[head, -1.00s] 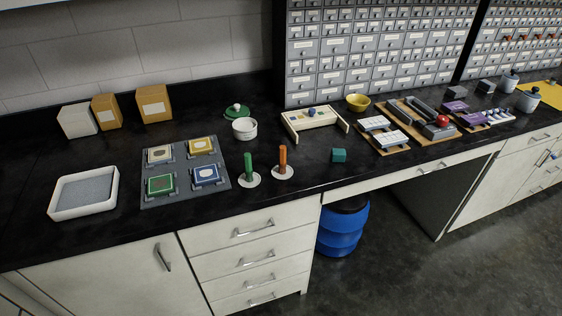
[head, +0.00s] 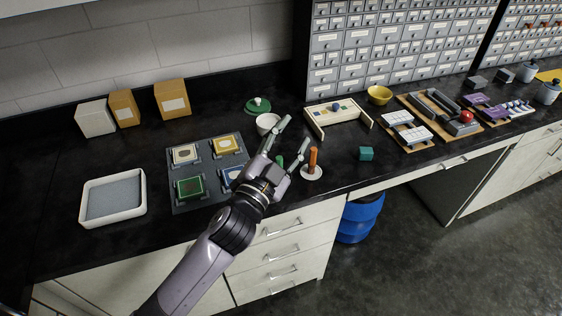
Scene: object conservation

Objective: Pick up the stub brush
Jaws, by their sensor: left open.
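Two short upright handles that look like stub brushes stand near the counter's front edge; I cannot tell which one the task names. The orange handle (head: 312,158) stands upright on a white round disc (head: 314,176). The green handle (head: 280,161) is mostly hidden behind my left gripper, with only a bit of green showing. My left gripper (head: 294,136) is open, with its fingers pointing away toward the back right. It is over the green handle and just left of the orange one. I see nothing held between its fingers. My right gripper is not in view.
A white bowl (head: 266,124) and a green lid (head: 258,106) are just behind the gripper. A grey board (head: 208,150) with framed tiles lies left, beside a white tray (head: 113,198). A wooden rack (head: 340,116) and teal block (head: 366,154) are to the right.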

